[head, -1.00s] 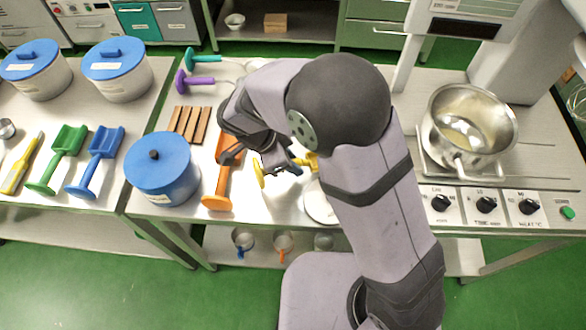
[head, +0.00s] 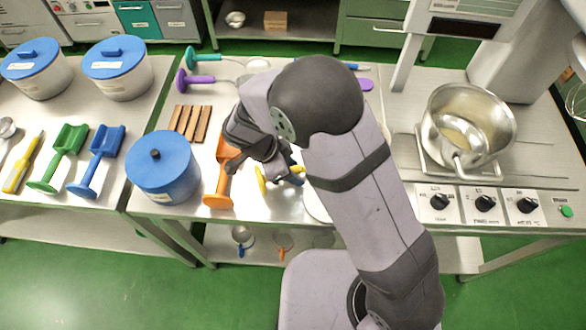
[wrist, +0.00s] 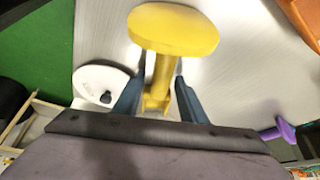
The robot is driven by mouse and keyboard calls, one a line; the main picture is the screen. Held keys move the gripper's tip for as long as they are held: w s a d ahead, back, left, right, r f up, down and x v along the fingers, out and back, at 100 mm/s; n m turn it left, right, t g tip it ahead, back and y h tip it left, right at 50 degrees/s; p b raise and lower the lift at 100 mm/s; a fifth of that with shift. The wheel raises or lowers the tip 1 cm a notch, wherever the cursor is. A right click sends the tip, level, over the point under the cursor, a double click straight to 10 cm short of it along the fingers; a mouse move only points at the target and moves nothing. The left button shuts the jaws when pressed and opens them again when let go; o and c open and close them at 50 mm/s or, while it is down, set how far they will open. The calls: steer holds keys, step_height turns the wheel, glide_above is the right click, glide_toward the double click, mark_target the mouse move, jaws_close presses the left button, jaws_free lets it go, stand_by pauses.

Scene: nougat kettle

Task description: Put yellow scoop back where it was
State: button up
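The yellow scoop (wrist: 172,30) is in my gripper (wrist: 159,66). In the wrist view its round flat end points away from me, and the two dark fingers close on its handle from both sides. The rest of the scoop is hidden behind the gripper. In the head view, parts of the yellow scoop (head: 261,180) show beside my gripper (head: 275,177), above the middle table. The gripper is right of the orange scoop (head: 219,186). I cannot tell the exact height above the table.
A blue-lidded pot (head: 162,168) stands left of the orange scoop. A white lid (wrist: 98,84) with a black knob lies nearby. Brown bars (head: 190,122) and a purple-handled tool (head: 190,81) lie behind. Green (head: 62,155) and blue (head: 98,158) scoops lie on the left table. A kettle (head: 465,125) stands right.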

steer(key=shift+r, duration=0.1)
steer(key=shift+r+p, duration=0.15)
steer(key=shift+p, duration=0.2)
steer(key=shift+a+r+b, duration=0.25)
steer(key=shift+r+b, duration=0.05)
steer(key=shift+b, duration=0.1)
steer(key=b+v, duration=0.3)
steer(key=v, duration=0.8)
steer(key=shift+s, duration=0.1)
steer(key=shift+d, duration=0.15)
steer(key=shift+d, duration=0.25)
steer(key=shift+s+d+f+n+g+y, duration=0.35)
steer(key=shift+s+d+f+n+y, duration=0.5)
steer(key=shift+s+d+n, duration=1.95)
steer(key=shift+s+d+f+n+g+y, duration=0.3)
steer(key=shift+d+f+n+y, duration=1)
steer(key=shift+d, duration=3.2)
steer(key=shift+s+d+f+n+g+y, duration=0.15)
steer(key=shift+s+d+f+n+g, duration=0.3)
steer(key=shift+s+d+n, duration=1.9)
